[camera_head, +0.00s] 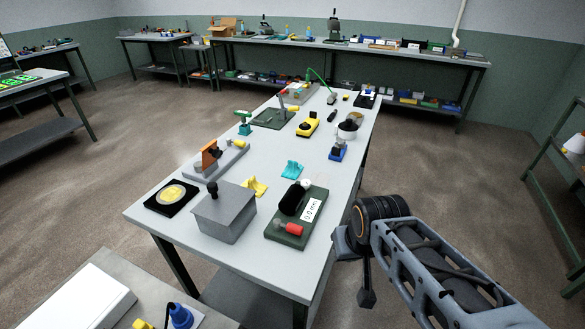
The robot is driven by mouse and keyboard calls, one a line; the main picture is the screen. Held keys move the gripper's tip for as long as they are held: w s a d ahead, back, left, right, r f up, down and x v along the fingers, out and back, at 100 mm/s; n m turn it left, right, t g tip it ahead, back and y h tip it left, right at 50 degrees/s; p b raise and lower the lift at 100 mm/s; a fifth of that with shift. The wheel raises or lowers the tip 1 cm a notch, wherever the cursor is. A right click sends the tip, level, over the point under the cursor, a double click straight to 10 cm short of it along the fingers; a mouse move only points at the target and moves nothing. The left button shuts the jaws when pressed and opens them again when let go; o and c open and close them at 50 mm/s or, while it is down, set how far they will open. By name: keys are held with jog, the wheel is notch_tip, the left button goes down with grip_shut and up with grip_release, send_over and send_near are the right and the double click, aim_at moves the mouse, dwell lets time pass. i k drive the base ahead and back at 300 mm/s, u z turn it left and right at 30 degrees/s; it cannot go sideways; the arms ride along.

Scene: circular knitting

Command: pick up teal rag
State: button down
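The teal rag (292,169) lies crumpled on the grey table (333,178), near the middle of its width. It sits beyond the green-based device with a black brush-like part and a red handle. My arm comes in from the lower right, beside the table's right edge. Its dark end (366,296) hangs low off that edge, apart from the rag and nearer the camera. I cannot make out the fingers, so I cannot see whether my gripper is open or shut.
A yellow rag (254,187) lies left of the teal one. A grey box with a black knob (225,212) and the green-based device (297,217) stand nearer. A blue-based device (338,150) stands to the right. Bare tabletop lies just right of the rag.

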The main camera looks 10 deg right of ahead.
aim_at(294, 169)
jog(key=k, duration=0.5)
jog(key=z, duration=1.45)
jog(key=i, duration=2.3)
jog(key=u, duration=3.45)
jog(key=i, duration=0.5)
